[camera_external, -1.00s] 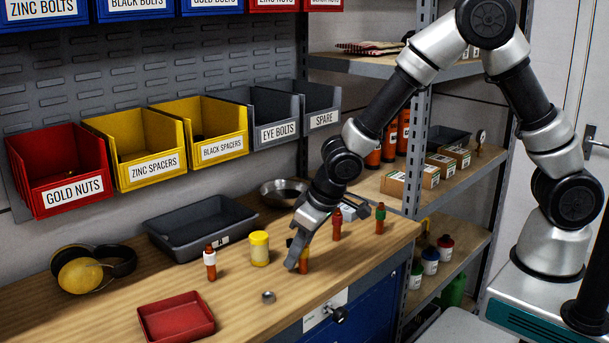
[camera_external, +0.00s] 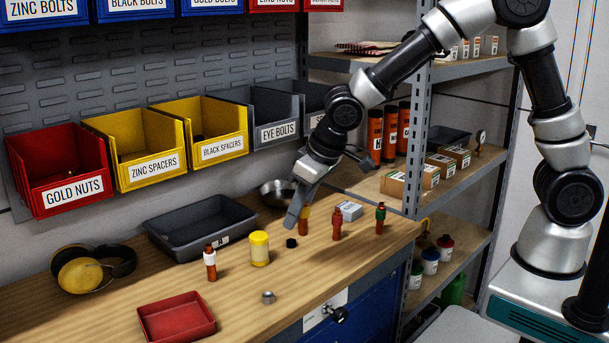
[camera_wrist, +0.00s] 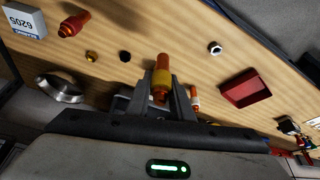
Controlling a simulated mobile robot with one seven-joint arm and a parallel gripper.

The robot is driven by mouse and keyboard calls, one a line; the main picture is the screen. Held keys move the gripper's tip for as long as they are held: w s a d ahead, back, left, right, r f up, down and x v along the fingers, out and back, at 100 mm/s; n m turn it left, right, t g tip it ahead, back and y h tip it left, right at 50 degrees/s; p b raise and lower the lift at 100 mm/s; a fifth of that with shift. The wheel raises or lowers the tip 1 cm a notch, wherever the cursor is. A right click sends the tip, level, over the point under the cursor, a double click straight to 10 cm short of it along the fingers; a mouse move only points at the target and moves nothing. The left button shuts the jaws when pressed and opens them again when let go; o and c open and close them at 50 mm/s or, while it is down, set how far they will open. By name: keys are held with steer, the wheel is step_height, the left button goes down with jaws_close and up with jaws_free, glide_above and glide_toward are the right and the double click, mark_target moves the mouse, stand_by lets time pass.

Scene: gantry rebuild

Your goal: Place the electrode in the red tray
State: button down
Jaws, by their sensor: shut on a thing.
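An orange-brown electrode with a yellow band (camera_wrist: 162,80) is between the fingers of my gripper (camera_wrist: 165,97) in the wrist view. My gripper (camera_external: 298,215) is shut on it, and in the external view the electrode (camera_external: 304,224) hangs roughly upright above the bench, partly hidden by a finger. The red tray (camera_external: 176,319) lies at the front left of the bench, with nothing visible in it. It also shows in the wrist view (camera_wrist: 246,90), right of the gripper.
Similar pieces with a white band (camera_external: 210,263), a red band (camera_external: 337,225) and a green band (camera_external: 380,218) stand on the bench. A grey tray (camera_external: 200,247) is behind.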

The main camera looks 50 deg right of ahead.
steer(key=w+a+r+n, duration=0.1)
steer(key=w+a+n, duration=0.15)
steer(key=a, duration=1.05)
steer(key=n+g+y+p, duration=0.1)
steer(key=n+y, duration=0.1)
steer(key=n, duration=0.1)
glide_above(179, 325)
steer(key=s+d, duration=0.2)
step_height(179, 325, down, 5)
steer(key=shift+w+a+f, duration=0.1)
steer(key=shift+w+f, duration=0.05)
steer(key=shift+f, duration=1.2)
steer(key=shift+w+a+f, duration=0.1)
steer(key=shift+f, duration=1.2)
steer(key=c, duration=1.6)
jaws_free()
steer(key=shift+o, duration=0.2)
steer(key=shift+p, duration=0.3)
